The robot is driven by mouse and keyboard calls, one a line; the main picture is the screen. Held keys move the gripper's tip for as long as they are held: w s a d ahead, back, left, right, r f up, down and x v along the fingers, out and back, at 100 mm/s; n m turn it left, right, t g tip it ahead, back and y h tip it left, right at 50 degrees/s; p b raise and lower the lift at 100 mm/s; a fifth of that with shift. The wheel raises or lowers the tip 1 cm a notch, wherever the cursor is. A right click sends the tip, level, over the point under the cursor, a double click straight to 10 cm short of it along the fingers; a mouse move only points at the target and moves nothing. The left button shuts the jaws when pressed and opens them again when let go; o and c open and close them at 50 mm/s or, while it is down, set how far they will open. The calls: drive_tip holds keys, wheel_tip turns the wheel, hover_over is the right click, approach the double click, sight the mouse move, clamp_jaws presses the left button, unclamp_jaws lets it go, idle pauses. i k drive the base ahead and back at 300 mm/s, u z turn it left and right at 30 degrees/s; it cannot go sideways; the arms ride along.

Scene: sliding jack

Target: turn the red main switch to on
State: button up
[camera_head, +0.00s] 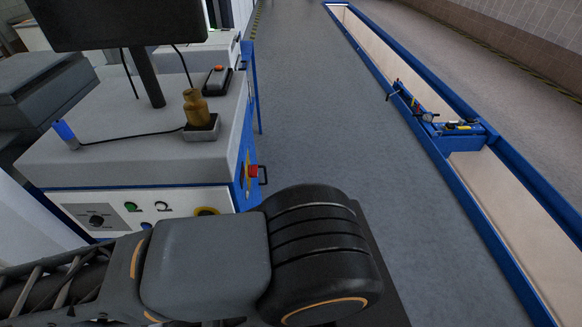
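A small red part (253,171), which looks like the red main switch, sits on the right side of the white and blue console (140,200), with yellow around it. A dark handle-like piece (263,175) sticks out just right of it. The switch is seen edge-on and small, so its position cannot be read. My arm's dark links cross the bottom of the view, below and in front of the console. My gripper is not in view.
The console front has a black dial (97,220), green and dark buttons, and a yellow round part (207,211) partly behind my arm. A monitor (115,20) and brass-coloured object (196,107) stand on top. Grey floor (330,120) lies clear between the console and a blue-edged pit (440,160) with a jack (455,126).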

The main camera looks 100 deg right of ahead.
sight(253, 170)
drive_tip(key=k, duration=0.95)
drive_tip(key=z, duration=2.3)
drive_tip(key=i, duration=0.5)
drive_tip(key=u, duration=0.1)
drive_tip(key=k, duration=0.5)
drive_tip(key=z, duration=1.05)
drive_tip(key=i, duration=0.45)
drive_tip(key=u, duration=1.6)
